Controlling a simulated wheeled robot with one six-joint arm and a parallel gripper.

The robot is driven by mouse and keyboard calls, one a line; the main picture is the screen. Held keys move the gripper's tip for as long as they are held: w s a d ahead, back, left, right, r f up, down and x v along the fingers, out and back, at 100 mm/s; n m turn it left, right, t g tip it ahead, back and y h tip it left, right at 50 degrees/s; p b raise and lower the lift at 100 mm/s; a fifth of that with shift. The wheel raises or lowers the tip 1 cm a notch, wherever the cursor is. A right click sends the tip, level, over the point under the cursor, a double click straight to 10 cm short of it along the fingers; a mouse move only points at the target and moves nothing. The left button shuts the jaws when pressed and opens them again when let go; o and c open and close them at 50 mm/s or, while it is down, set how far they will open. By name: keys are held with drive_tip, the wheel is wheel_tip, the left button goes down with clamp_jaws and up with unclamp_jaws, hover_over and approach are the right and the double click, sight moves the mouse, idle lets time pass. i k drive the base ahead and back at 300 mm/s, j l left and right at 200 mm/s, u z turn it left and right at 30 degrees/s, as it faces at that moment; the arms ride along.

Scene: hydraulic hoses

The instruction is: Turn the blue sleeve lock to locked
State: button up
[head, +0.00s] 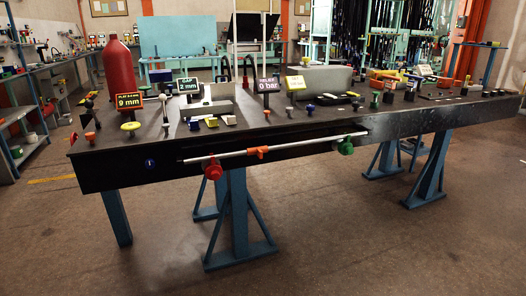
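A long dark workbench (130,165) on blue legs carries many small fittings. Several blue parts show: a small round blue piece (150,163) on the bench's front face at the left, a small blue knob (194,125) on the top behind it, and another blue knob (309,108) near the middle. I cannot tell which of these, if any, is the blue sleeve lock, and no locked or unlocked marking is readable. My gripper is not in view.
A silver rod with a red knob (213,171), an orange piece (258,152) and a green knob (345,146) runs along the bench front. A red cylinder (118,70) stands at the back left. Signs read "9 mm", "2 mm" and "0 bar". Floor in front is clear.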

sight(150, 163)
drive_tip(key=u, duration=1.3)
